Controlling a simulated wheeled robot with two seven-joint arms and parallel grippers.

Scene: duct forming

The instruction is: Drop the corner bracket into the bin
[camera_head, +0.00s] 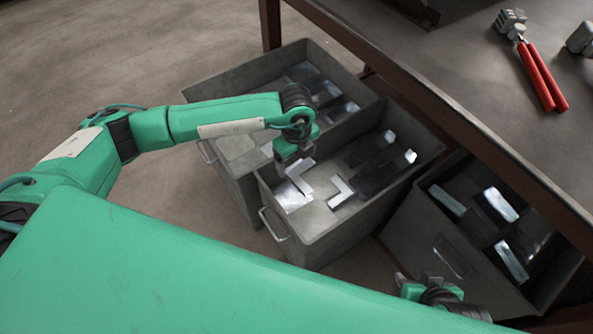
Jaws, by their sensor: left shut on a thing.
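My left gripper (294,160) reaches in from the left and points down over the near left part of the middle grey bin (340,240). It is shut on a light metal corner bracket (301,175), which shows just below the fingers; the grip itself is mostly hidden. Another L-shaped bracket (341,191) lies in the middle bin, just right of the held one. A bright flat piece (292,199) shows below the held bracket. My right gripper (418,283) shows only partly at the bottom right, beside the right bin, and its opening is unclear.
A left bin (218,166) and a right bin (432,243) stand beside the middle one, each with metal pieces inside. A workbench (462,90) overhangs at the right, with red-handled pliers (540,77) on it. The floor (120,60) at upper left is clear.

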